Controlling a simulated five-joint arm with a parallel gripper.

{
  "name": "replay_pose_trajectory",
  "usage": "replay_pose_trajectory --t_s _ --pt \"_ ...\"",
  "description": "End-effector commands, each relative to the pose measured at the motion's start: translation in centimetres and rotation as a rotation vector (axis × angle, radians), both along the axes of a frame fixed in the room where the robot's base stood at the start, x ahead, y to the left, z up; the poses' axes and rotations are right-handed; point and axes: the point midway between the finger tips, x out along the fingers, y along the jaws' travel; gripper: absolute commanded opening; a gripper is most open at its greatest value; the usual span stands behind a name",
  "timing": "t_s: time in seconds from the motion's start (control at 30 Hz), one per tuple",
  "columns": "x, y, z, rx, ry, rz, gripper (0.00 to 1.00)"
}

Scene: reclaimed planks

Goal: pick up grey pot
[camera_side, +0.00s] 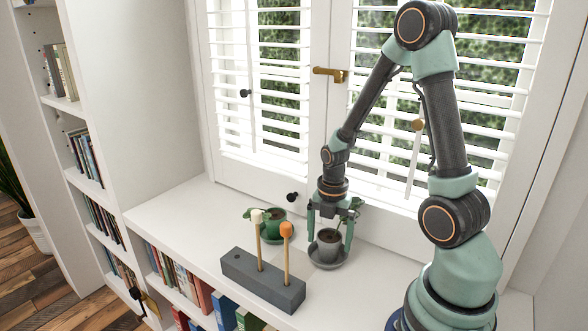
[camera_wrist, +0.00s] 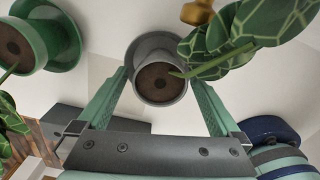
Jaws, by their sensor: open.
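The grey pot (camera_side: 329,244) stands upright on a grey saucer (camera_side: 322,262) on the white shelf, below the window. In the wrist view the grey pot (camera_wrist: 160,92) shows dark soil and a plant stem that leans right to large patterned leaves (camera_wrist: 245,35). My gripper (camera_side: 330,240) points down over the pot, with one green finger on each side of it. In the wrist view my gripper (camera_wrist: 160,78) is open, its fingers on either side of the pot. Whether either finger touches the pot I cannot tell.
A green pot (camera_side: 273,224) with a plant stands on a green saucer to the left. A dark grey block (camera_side: 262,281) holds two upright sticks with cream and orange heads, in front. Window shutters (camera_side: 270,100) rise behind. Books (camera_side: 185,270) fill shelves below the front edge.

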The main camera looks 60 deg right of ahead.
Motion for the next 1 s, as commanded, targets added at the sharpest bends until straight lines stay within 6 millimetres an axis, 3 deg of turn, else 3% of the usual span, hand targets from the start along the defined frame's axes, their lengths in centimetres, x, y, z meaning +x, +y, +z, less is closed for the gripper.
replay_pose_trajectory --t_s 0.3,0.37,0.57,0.6,1.0 --pt "0.01 -0.03 -0.48 -0.001 -0.001 0.0 1.0" --pt "0.01 -0.03 -0.47 0.0 -0.001 0.0 0.81" --pt "0.01 -0.03 -0.46 0.0 0.0 0.0 0.04" --pt "0.04 -0.04 -0.43 -0.001 -0.001 0.0 0.0" --pt "0.09 -0.06 0.16 -0.001 -0.003 0.0 0.0"
